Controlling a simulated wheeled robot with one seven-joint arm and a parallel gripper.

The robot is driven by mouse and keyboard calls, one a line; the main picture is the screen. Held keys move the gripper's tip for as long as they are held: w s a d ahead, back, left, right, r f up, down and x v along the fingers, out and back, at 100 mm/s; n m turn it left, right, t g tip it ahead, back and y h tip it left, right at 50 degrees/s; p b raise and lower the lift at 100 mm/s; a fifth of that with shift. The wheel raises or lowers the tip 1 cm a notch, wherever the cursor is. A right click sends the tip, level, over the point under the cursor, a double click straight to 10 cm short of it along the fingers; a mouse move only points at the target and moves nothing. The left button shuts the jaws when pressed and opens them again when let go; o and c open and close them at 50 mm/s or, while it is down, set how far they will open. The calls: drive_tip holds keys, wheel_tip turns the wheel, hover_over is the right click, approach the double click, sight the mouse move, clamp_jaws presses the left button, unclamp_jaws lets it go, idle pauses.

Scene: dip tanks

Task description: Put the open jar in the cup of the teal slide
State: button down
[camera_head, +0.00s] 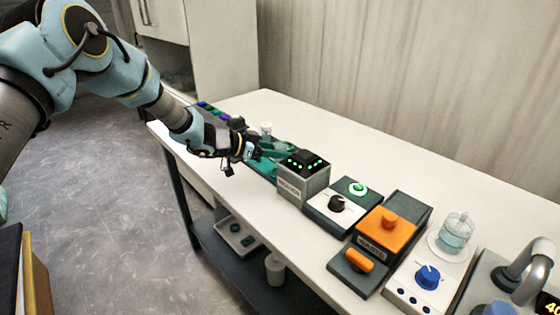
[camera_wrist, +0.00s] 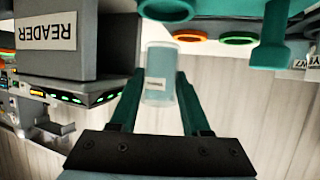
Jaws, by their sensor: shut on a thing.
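My gripper (camera_wrist: 160,85) is shut on the open jar (camera_wrist: 157,68), a small clear vessel with a pale label, in the wrist view. The teal slide (camera_wrist: 222,10) runs along the top of that view, with round openings ringed in orange and green, and a teal cup-like ring (camera_wrist: 168,10) just beyond the jar. The jar looks apart from the slide, though the depth is hard to judge. In the head view, my gripper (camera_head: 252,150) is over the teal slide (camera_head: 264,170), left of the reader box. A small clear vessel (camera_head: 266,129) shows just behind my gripper, and my gripper hides part of the slide.
The grey reader box (camera_head: 304,180) with green lights stands close to the right of the slide; it also shows in the wrist view (camera_wrist: 75,45). Farther right are a knob unit (camera_head: 337,204), an orange-topped unit (camera_head: 386,230) and a glass jar (camera_head: 456,232). The back of the table is clear.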

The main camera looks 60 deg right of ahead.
drive_tip(key=shift+a+f+p, duration=0.1)
drive_tip(key=shift+f+p, duration=0.45)
drive_tip(key=shift+f, duration=1.45)
drive_tip(key=shift+c, duration=1.8)
unclamp_jaws()
drive_tip(key=shift+w, duration=0.1)
